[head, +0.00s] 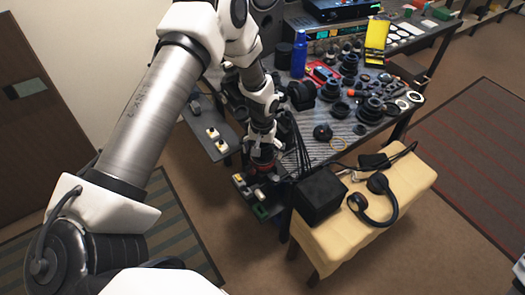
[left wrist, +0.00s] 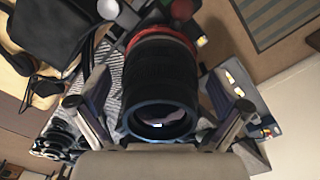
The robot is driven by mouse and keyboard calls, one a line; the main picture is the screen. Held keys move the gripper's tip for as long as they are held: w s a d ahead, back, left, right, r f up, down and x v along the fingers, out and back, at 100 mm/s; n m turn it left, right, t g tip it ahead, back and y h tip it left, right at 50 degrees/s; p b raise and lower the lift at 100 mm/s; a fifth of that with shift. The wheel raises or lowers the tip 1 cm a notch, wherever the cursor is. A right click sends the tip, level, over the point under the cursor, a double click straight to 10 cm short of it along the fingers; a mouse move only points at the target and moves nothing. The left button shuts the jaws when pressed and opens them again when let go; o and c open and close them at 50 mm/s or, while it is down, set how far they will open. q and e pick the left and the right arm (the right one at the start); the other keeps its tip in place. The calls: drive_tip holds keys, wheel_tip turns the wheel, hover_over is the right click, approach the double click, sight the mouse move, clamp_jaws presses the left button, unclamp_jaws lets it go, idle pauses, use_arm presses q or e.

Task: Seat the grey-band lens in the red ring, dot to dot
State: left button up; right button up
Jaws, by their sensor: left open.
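A black lens barrel (left wrist: 160,85) stands between the fingers of my left gripper (left wrist: 160,122) in the left wrist view. Its near rim is blue-grey, and I look down into its glass. A red ring (left wrist: 163,38) circles its far end; I cannot tell whether the lens is fully seated in it. The fingers are spread to either side of the barrel, with gaps. In the head view the red ring (head: 262,167) shows below my left gripper (head: 262,150), at the near left corner of the bench. No alignment dots can be made out.
The bench (head: 310,160) carries many black lens parts, a blue bottle (head: 299,54) and a yellow case (head: 377,42). A black box (head: 320,194) and headphones (head: 375,200) lie on a cloth-covered stool (head: 395,205) beside it. Small trays crowd the ring.

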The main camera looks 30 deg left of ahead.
use_arm(q)
drive_tip(key=shift+r, duration=0.1)
wheel_tip(320, 180, up, 12)
drive_tip(key=shift+f, duration=0.1)
idle(0.5)
